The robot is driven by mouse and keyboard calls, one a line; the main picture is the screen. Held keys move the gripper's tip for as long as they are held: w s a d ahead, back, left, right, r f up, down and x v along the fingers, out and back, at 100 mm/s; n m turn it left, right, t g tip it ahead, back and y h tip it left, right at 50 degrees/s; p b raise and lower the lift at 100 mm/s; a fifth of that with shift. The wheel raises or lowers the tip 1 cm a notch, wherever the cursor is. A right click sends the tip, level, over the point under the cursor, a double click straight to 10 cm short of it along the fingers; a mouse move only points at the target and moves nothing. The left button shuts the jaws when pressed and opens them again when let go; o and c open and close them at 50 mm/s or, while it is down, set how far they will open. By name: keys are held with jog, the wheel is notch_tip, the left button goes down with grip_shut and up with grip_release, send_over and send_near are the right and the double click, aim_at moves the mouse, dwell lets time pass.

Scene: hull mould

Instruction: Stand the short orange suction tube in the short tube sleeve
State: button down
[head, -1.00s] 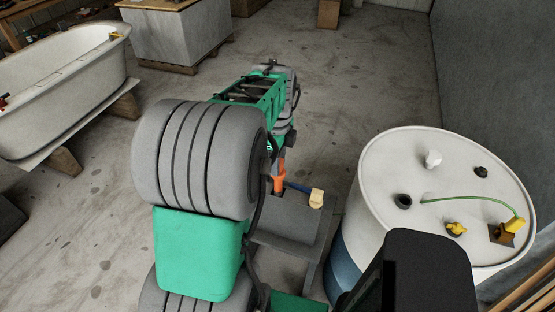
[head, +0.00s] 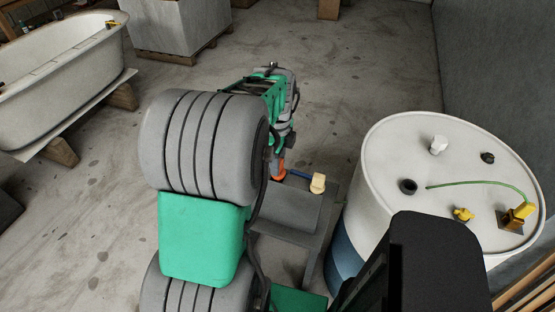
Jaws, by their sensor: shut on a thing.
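The short orange suction tube (head: 279,171) shows as a small orange piece at the far end of my arm, just beyond the grey stand. My gripper (head: 277,158) is shut on it, with the fingers mostly hidden by my arm. A short blue piece (head: 298,174) reaches from beside the tube to a cream block (head: 318,183); I cannot tell whether they are joined. The tube's lower end is hidden. I cannot make out the short tube sleeve there, nor whether the tube is in it.
A grey stand (head: 293,207) lies close under the tube. A white-topped drum (head: 455,145) stands at the right, with a dark ring (head: 408,187), a green hose (head: 478,186) and yellow fittings on top. A bathtub (head: 60,75) is at the left.

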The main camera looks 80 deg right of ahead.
jog(key=shift+f, duration=0.7)
jog(key=c, duration=1)
grip_release()
jog(key=shift+r, duration=0.15)
jog(key=shift+o, duration=0.2)
notch_tip(320, 180, up, 8)
jog(key=shift+f+b, duration=0.1)
jog(key=shift+b, duration=0.35)
